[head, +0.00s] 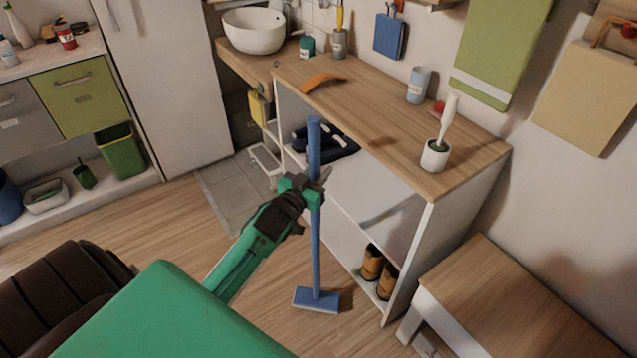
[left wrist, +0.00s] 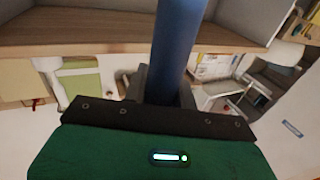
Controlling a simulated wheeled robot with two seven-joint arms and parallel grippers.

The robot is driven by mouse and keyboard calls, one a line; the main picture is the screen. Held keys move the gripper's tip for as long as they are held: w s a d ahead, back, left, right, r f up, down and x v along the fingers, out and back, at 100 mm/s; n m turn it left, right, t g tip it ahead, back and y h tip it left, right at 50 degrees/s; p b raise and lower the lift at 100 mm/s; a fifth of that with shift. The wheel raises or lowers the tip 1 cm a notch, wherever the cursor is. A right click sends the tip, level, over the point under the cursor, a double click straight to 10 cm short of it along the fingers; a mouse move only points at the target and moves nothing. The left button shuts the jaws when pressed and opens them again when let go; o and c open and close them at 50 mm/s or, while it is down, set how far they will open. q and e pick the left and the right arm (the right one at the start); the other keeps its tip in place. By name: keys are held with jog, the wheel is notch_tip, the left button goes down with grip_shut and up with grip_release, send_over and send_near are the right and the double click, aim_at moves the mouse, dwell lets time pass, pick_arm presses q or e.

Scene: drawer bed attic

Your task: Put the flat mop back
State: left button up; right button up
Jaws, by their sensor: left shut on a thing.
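The flat mop (head: 314,235) is blue, with a long handle and a flat rectangular head (head: 316,299). It stands nearly upright in the head view, with its head low at the wooden floor; whether it touches the floor I cannot tell. My left gripper (head: 313,190) is shut on the handle around its middle. The left wrist view shows the blue handle (left wrist: 178,45) between the dark fingers (left wrist: 166,90). My right gripper is not in view.
A wooden-topped cabinet (head: 400,120) with open shelves stands right behind the mop, with brown boots (head: 377,271) low inside. A wooden bench (head: 520,305) is at right. Wooden floor (head: 180,220) at left is clear.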

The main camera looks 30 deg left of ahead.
pick_arm(q)
notch_tip(320, 180, down, 4)
jog(key=shift+r, duration=0.15)
jog(key=o, duration=0.8)
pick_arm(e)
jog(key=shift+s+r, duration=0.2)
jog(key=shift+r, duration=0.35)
